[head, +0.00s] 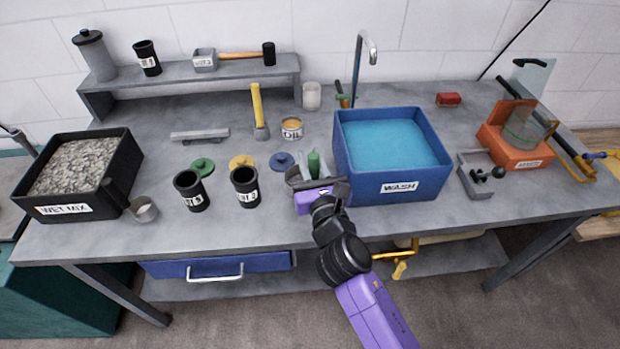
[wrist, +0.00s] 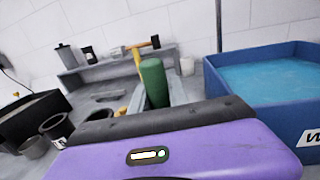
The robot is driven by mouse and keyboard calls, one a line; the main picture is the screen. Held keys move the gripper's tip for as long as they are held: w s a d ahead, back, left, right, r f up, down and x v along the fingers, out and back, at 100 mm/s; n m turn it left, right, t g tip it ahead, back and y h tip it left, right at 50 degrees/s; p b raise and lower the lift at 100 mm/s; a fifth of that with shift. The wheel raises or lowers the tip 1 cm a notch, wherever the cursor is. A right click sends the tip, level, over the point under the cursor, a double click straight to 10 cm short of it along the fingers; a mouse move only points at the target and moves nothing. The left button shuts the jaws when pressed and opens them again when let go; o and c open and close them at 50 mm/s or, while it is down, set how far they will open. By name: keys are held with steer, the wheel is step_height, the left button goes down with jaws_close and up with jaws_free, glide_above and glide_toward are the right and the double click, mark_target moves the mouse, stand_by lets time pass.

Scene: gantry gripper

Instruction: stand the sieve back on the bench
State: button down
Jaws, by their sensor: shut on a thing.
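My gripper (head: 310,176) is over the front middle of the bench (head: 270,222), just left of the blue wash tub. Its jaws are shut on an upright green handle (head: 314,163), which I take to be the sieve's. In the wrist view the green handle (wrist: 153,82) stands between the grey fingers. The rest of the sieve is hidden behind my gripper, so I cannot tell whether it touches the bench.
The wash tub (head: 390,187) stands close on the right. Two black cups (head: 191,194) (head: 246,190) and small coloured lids (head: 242,162) are to the left. An oil tin (head: 291,129) and a yellow-handled tool (head: 258,107) lie behind. Bare bench shows along the front edge.

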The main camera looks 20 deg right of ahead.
steer(key=shift+f+b, duration=1.15)
steer(key=shift+f, duration=1.15)
steer(key=shift+f, duration=0.2)
steer(key=c, duration=1.3)
jaws_free()
steer(key=shift+o, duration=0.2)
steer(key=shift+r, duration=0.15)
steer(key=s+a+b, duration=0.2)
steer(key=s, duration=0.9)
steer(key=shift+s, duration=0.4)
